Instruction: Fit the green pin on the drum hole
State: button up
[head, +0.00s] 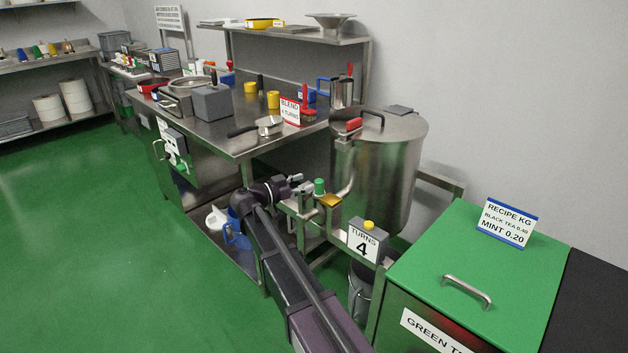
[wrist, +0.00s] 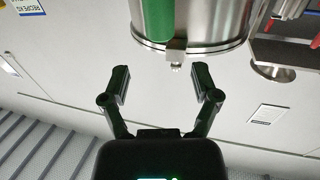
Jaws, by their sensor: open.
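The green pin (head: 319,186) stands upright at the metal stand in front of the steel drum (head: 390,165). In the wrist view a green cylinder (wrist: 160,18), likely the pin, hangs from the top edge in front of a steel cylinder (wrist: 220,15). A small metal bracket (wrist: 175,52) shows at that cylinder's rim. My gripper (head: 302,186) is just left of the pin in the head view. In the wrist view my gripper (wrist: 162,76) has its fingers spread, with nothing between them. I cannot make out the drum hole.
The "TURNS 4" box (head: 363,243) stands to the right. The steel workbench (head: 215,145) is behind left; a green-lidded bin (head: 470,250) is at right.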

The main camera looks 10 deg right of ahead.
jog(key=v, duration=0.6)
jog(key=shift+a, duration=0.3)
jog(key=shift+s, duration=0.2)
dwell(0.4)
